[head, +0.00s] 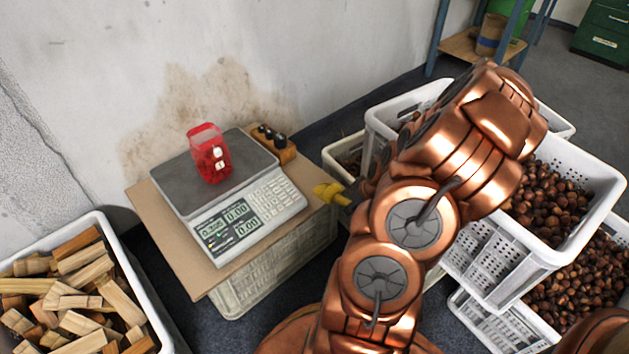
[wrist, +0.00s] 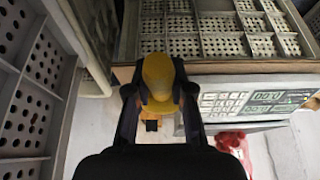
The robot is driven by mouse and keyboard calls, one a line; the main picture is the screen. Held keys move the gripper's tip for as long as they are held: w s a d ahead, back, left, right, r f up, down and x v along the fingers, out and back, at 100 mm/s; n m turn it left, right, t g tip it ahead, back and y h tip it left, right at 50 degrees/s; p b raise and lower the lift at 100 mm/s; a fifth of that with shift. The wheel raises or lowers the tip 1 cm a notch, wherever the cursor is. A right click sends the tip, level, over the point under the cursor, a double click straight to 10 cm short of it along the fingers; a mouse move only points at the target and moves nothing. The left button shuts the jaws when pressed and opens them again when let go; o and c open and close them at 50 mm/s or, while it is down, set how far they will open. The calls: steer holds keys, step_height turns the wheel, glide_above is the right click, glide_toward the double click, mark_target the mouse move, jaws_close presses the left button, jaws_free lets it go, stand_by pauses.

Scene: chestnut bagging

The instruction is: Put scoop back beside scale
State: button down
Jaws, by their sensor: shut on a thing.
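The yellow scoop (head: 328,192) shows in the head view just off the right edge of the board under the scale. In the wrist view my gripper (wrist: 160,98) is shut on the scoop (wrist: 158,72), with one black finger on each side of it. My arm hides most of the gripper in the head view. The scale (head: 253,211) stands on the board, with its lit display facing front; part of it also shows in the wrist view (wrist: 226,103). A red bag (head: 211,155) stands on the scale's dark plate.
The brown board (head: 165,245) lies on a pale crate (head: 275,265). A wooden block with dark knobs (head: 273,142) stands behind the scale. White crates of chestnuts (head: 590,178) are at the right, close to my arm. A bin of firewood (head: 105,225) is at the left.

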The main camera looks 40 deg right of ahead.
mark_target(328, 183)
steer(key=w+d+b, duration=0.1)
steer(key=w, duration=0.4)
steer(key=w+d+f+b, duration=0.1)
steer(key=w+d, duration=0.1)
steer(key=w, duration=0.2)
steer(key=w+d+b, duration=0.1)
steer(key=w, duration=0.4)
steer(key=shift+w+d+f+b, duration=0.2)
steer(key=shift+w+d+b, duration=0.1)
steer(key=shift+d+b, duration=0.1)
steer(key=shift+f+b, duration=0.8)
steer(key=shift+f, duration=1)
steer(key=shift+r, duration=0.1)
steer(key=c, duration=1)
jaws_free()
steer(key=shift+p+v, duration=1.7)
steer(key=shift+v, duration=4.3)
